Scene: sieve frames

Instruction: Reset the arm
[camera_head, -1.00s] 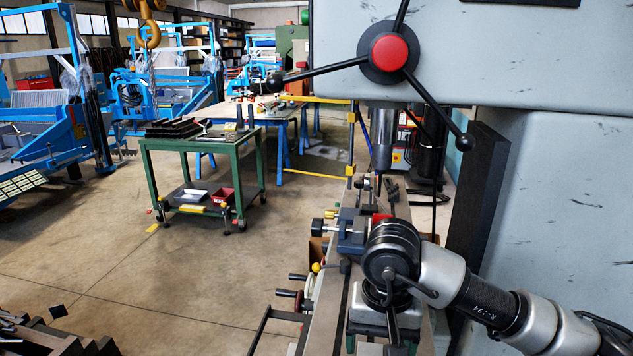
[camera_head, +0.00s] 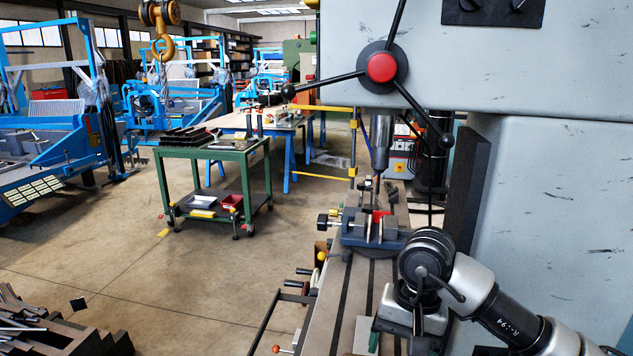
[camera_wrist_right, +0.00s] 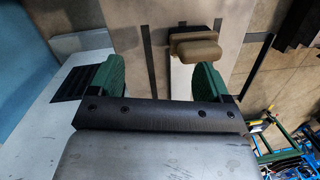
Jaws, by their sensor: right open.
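My right arm (camera_head: 478,288) comes in from the lower right in the head view, its wrist over the machine's table. The right gripper (camera_wrist_right: 160,78) is open and empty in the right wrist view, its two green-padded fingers apart. In the head view, the jaws are mostly cut off by the lower edge. Beyond the right-hand finger is a tan block-like piece (camera_wrist_right: 196,48), apart from the pads. A blue-grey vise (camera_head: 372,232) with a red piece (camera_head: 381,216) in it stands beyond my wrist, apart from the arm. My left gripper is not in view.
A large grey drill press (camera_head: 555,200) with a red-hubbed lever (camera_head: 383,67) stands close at the right, its spindle (camera_head: 380,142) above the vise. A green trolley (camera_head: 213,156) stands at the left. Dark metal bars (camera_head: 60,330) lie lower left. The middle floor is clear.

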